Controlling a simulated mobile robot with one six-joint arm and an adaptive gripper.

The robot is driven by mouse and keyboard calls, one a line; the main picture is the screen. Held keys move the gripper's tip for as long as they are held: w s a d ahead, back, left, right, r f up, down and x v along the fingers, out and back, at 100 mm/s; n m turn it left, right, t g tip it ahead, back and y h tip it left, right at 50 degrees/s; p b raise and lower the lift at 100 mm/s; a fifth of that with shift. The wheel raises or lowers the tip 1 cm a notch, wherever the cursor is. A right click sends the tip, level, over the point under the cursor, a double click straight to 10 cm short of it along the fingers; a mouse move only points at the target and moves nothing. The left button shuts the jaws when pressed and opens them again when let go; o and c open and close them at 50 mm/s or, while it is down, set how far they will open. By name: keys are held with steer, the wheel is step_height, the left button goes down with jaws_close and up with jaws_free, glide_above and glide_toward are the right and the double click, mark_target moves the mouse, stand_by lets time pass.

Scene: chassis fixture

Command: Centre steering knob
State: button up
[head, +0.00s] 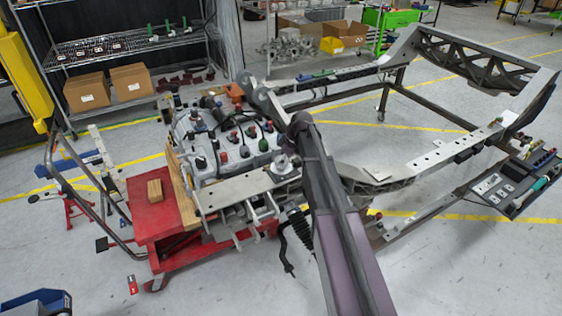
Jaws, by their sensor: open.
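A pale grey control panel (206,155) sits on the near left end of the chassis frame. It carries several small knobs and levers with black, red and green tops. A red knob (251,133) and a green-topped one (264,145) stand near its right side. I cannot tell which of them is the steering knob, nor whether it is centred. My dark purple-grey arm rises from the bottom of the head view and ends its visible run just right of the panel. My gripper cannot be made out; it seems hidden behind the arm.
The metal chassis frame (430,160) stretches to the back right. A red cart (160,217) with a small wooden block (154,190) stands at the left. A tool tray (513,185) is at the right. Shelves with cardboard boxes (87,92) line the back. Floor is clear at front right.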

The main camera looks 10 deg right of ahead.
steer(key=c, duration=1)
steer(key=shift+o, duration=0.2)
steer(key=shift+m, duration=0.3)
steer(key=m, duration=0.2)
steer(key=m+t+h, duration=0.1)
steer(key=m, duration=0.1)
steer(key=shift+s+m+t, duration=0.15)
steer(key=shift+m+t, duration=0.15)
steer(key=shift+m, duration=0.1)
steer(key=m+h, duration=0.1)
steer(key=m, duration=0.2)
steer(key=m+t+h, duration=0.1)
steer(key=m, duration=0.2)
steer(key=m+h, duration=0.1)
steer(key=m, duration=0.2)
steer(key=m+h, duration=0.2)
steer(key=m, duration=0.4)
steer(key=m+g+h, duration=0.1)
steer(key=m, duration=0.2)
steer(key=shift+g+h, duration=0.3)
steer(key=shift+m, duration=0.3)
